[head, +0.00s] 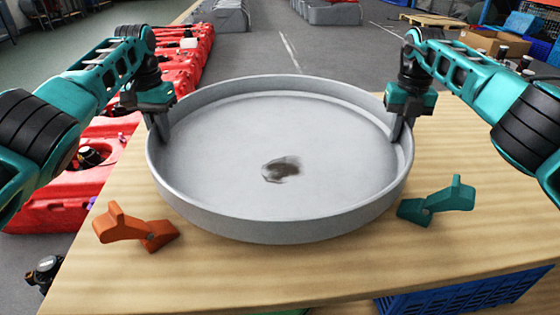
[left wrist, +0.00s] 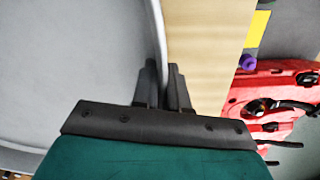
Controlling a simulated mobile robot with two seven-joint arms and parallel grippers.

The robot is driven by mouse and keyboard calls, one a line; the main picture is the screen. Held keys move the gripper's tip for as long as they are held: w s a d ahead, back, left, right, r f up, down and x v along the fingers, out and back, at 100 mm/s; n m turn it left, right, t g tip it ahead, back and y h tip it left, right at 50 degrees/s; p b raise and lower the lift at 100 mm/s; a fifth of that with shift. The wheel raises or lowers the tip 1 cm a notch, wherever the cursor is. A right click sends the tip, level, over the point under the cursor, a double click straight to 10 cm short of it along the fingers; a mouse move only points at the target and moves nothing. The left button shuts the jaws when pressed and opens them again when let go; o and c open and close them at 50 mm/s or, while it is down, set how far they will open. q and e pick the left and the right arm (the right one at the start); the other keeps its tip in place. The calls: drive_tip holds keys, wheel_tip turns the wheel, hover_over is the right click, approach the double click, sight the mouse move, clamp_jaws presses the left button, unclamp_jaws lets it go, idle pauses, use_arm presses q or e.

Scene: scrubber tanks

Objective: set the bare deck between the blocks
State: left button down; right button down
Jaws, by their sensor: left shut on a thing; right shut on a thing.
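The bare deck (head: 330,180) is a wide, round, shallow grey pan with a raised rim and a dark smudge near its middle. My left gripper (head: 162,126) is shut on the left rim. In the left wrist view the fingers (left wrist: 164,88) straddle the deck's rim (left wrist: 156,40). My right gripper (head: 400,128) is shut on the right rim. The deck looks level over the table; I cannot tell whether it touches the top. An orange block (head: 122,225) stands at its front left and a teal block (head: 440,200) at its front right.
The wooden table (head: 240,275) has a bare strip along its front. Red tank parts (head: 70,185) lie on the floor to the left; they also show in the left wrist view (left wrist: 270,90). A blue crate (head: 450,295) sits below the front right edge.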

sight(164, 145)
drive_tip(key=shift+a, duration=0.1)
idle(0.6)
